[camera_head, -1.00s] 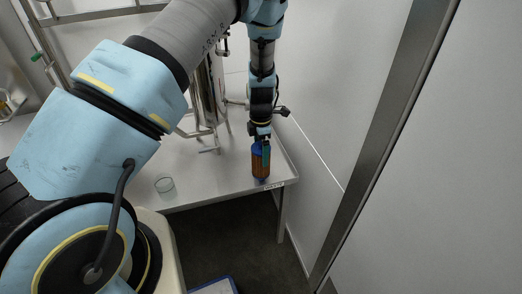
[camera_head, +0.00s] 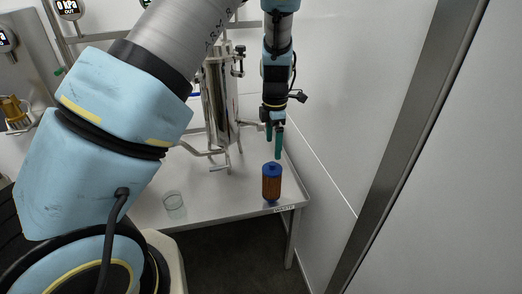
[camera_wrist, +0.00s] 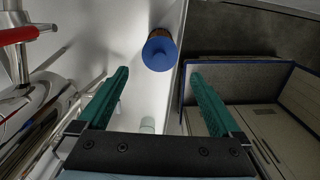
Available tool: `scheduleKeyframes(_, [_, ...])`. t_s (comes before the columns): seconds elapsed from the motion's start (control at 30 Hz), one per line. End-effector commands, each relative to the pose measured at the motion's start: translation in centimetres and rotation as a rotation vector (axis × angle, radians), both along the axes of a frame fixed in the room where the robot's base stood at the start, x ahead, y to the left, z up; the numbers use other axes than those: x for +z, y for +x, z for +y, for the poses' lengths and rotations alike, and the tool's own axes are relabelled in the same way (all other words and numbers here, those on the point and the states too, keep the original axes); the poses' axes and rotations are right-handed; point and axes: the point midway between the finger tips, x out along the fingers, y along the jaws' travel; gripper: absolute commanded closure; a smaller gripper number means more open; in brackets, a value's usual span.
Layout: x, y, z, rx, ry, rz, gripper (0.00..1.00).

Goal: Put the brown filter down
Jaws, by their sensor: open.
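The brown filter (camera_head: 272,184), with a blue cap, stands upright on the metal table (camera_head: 236,196) near its front right corner. In the wrist view the filter's blue cap (camera_wrist: 160,54) lies ahead of the fingertips, between their lines. My gripper (camera_head: 274,147) is open and empty above the filter, and apart from it. Its two green fingers also show spread wide in the wrist view (camera_wrist: 158,75).
A steel tank (camera_head: 221,105) with pipes stands on the table behind and left of the filter. A clear glass beaker (camera_head: 174,202) stands at the front left. A white wall (camera_head: 345,110) rises close on the right. Below the table edge, the wrist view shows a blue-edged container (camera_wrist: 235,70).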

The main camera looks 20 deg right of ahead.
Motion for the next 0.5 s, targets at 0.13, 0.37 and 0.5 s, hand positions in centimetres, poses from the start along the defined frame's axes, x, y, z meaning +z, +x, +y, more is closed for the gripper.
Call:
scheduleKeyframes(0.13, [0.3,0.0,0.0,0.000,0.001,0.000,0.00])
scheduleKeyframes(0.37, [2.4,1.4,4.7,-0.130,-0.018,0.003,0.00])
scheduleKeyframes(0.5, [5.5,1.9,12.5,-0.396,-0.044,-0.008,0.00])
